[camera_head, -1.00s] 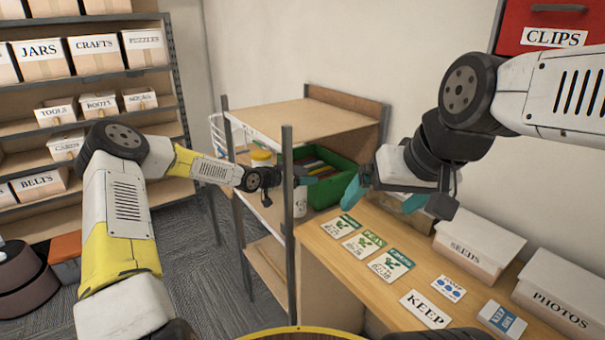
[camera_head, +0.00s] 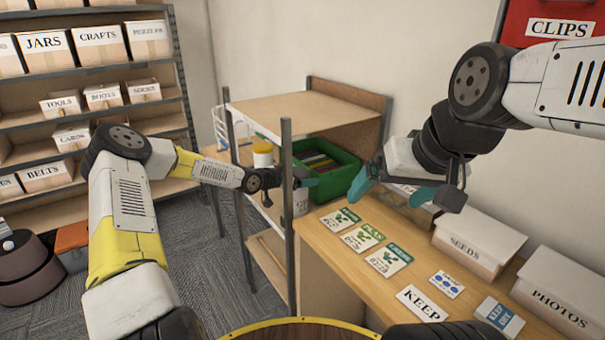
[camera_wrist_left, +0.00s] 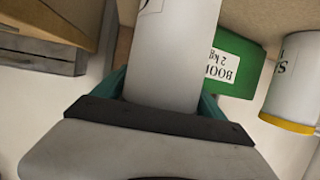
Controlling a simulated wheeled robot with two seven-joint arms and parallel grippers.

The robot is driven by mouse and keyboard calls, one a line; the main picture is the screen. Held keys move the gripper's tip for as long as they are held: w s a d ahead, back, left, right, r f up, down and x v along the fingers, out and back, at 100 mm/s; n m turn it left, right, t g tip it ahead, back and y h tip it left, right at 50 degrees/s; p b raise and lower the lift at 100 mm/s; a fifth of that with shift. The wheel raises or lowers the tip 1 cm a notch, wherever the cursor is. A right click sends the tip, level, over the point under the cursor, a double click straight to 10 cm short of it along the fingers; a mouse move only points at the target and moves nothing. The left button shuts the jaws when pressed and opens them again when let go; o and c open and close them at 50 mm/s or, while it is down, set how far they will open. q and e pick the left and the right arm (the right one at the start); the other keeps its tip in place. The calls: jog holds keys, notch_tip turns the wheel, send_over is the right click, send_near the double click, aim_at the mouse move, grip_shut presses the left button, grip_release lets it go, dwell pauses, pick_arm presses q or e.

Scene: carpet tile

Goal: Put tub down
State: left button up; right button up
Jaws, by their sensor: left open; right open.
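A white tub (camera_head: 300,203) stands on the shelf unit's middle level, partly hidden behind a post and my left gripper. My left gripper (camera_head: 302,178) reaches in at that level. In the left wrist view the white tub (camera_wrist_left: 170,55) is between my left gripper's teal fingers (camera_wrist_left: 162,95), which are open around it. I cannot tell whether they touch it. A second white tub with a yellow lid (camera_head: 263,157) stands further left on the shelf; it also shows in the left wrist view (camera_wrist_left: 293,80). My right gripper (camera_head: 383,192) is open and empty above the desk.
A green crate (camera_head: 348,178) of books stands right behind the tub. The shelf unit's post (camera_head: 287,225) and upper board (camera_head: 300,118) are close to my left gripper. Seed packets (camera_head: 363,237), a KEEP card (camera_head: 423,303) and white boxes (camera_head: 480,243) lie on the desk (camera_head: 335,255).

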pick_arm(q)
jog(key=v, duration=1.2)
jog(key=shift+s+a, duration=0.1)
